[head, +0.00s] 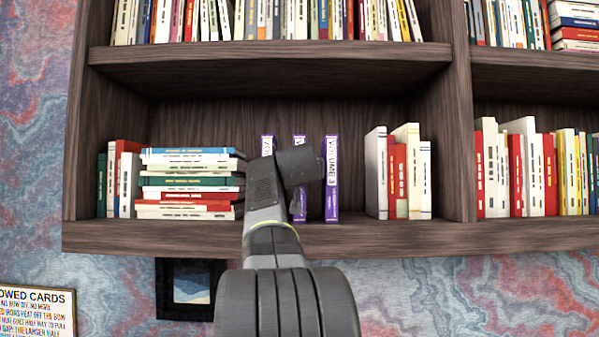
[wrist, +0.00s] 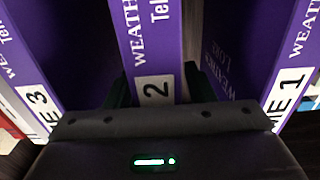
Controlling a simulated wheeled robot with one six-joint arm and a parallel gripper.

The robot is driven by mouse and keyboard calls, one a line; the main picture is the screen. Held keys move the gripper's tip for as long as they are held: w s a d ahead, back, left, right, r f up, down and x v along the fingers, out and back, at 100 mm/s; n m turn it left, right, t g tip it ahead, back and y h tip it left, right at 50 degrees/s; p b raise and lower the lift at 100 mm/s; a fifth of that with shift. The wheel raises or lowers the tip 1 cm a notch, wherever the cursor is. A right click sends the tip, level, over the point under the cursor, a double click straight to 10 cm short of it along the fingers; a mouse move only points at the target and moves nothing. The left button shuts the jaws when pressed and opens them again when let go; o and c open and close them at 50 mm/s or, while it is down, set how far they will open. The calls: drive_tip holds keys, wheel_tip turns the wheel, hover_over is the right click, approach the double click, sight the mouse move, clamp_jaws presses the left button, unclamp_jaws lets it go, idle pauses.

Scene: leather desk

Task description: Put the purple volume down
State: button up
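Three purple volumes stand upright on the middle shelf in the head view: a left one (head: 267,146), a middle one (head: 300,146) and a right one (head: 332,180). My arm covers much of the left and middle ones. In the wrist view, the purple volume marked 2 (wrist: 152,40) is between the dark fingers of my gripper (wrist: 158,86), which lie close against both its sides; the gripper looks shut on it. Volume 3 (wrist: 25,75) is at the left there and volume 1 (wrist: 290,75) at the right. Whether volume 2's base touches the shelf is hard to tell.
A flat stack of books (head: 190,180) lies left of the volumes, with upright books (head: 125,180) beyond. White and red books (head: 400,175) stand to the right after a gap. The shelf above (head: 270,55) and the upright divider (head: 458,120) bound the space.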

drive_tip(key=s+b, duration=0.4)
drive_tip(key=s, duration=0.8)
drive_tip(key=shift+r, duration=0.15)
